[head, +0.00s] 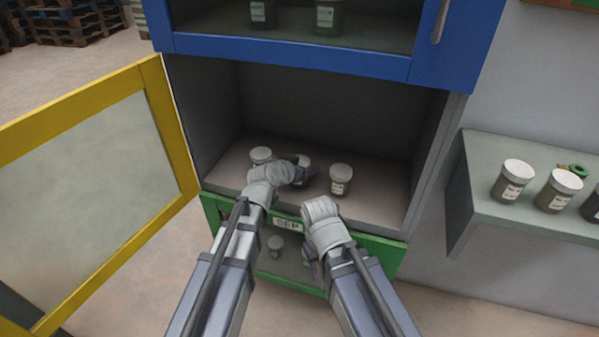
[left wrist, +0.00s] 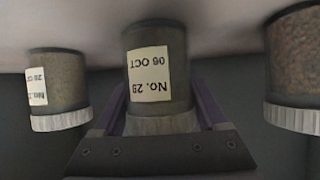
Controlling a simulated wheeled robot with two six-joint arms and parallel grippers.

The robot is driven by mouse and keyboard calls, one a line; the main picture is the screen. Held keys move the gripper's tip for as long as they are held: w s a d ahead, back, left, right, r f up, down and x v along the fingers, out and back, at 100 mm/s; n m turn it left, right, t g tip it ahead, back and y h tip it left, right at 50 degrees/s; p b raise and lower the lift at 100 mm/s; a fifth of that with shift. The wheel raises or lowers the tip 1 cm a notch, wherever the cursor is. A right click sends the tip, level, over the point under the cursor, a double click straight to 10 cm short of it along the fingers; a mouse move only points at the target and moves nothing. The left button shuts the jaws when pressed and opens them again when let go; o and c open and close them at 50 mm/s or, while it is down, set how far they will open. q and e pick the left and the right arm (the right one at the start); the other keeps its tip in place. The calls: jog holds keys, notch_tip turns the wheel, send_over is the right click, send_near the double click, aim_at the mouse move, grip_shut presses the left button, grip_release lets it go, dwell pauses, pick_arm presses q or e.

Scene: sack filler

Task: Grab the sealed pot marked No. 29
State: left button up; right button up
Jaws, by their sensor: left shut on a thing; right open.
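The pot marked No. 29, 06 OCT (left wrist: 158,75) stands between the fingers of my left gripper (left wrist: 160,118) in the left wrist view, which shows it upside down. It has a dark body, a cream label and a pale lid. In the head view it is the middle pot (head: 303,160) on the open middle shelf, partly hidden by my left gripper (head: 302,170), which is shut on it. My right gripper (head: 312,262) is open, low in front of the green door; its fingers are mostly hidden by its own wrist.
One pot (head: 261,155) stands left of it and another (head: 340,180) right. The yellow-framed door (head: 95,175) is swung open at left. A green door (head: 390,255) marked SEP is below, a blue one (head: 290,52) above. A side shelf (head: 480,215) holds several pots and a green ring.

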pick_arm(q)
jog(key=shift+c, duration=0.8)
jog(key=shift+r, duration=0.15)
notch_tip(320, 180, up, 10)
jog(key=p, duration=1)
